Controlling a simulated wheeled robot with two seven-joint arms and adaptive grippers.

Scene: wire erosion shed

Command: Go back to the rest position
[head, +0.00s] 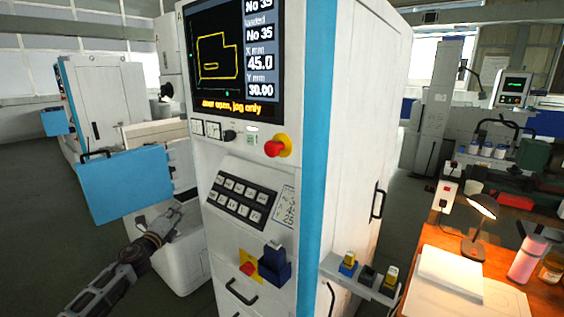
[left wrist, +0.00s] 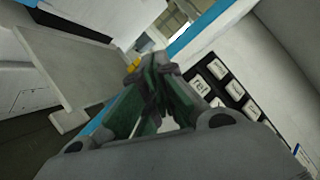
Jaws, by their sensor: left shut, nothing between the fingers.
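My left gripper (head: 170,216) comes in from the lower left in the head view, in front of the white machine cabinet (head: 354,130). Its tips are left of the dark button panel (head: 240,198), apart from it as far as I can tell. In the left wrist view the fingers (left wrist: 155,75) are shut with nothing between them, and the button panel lies to their right. My right gripper is not in view.
A screen (head: 225,55), a red knob (head: 277,146) and a blue switch (head: 273,262) are on the cabinet front. A blue panel (head: 126,183) stands out at left. A wooden bench (head: 440,247) with a lamp (head: 482,222) and pink bottle (head: 527,259) is at right. Grey floor at left is open.

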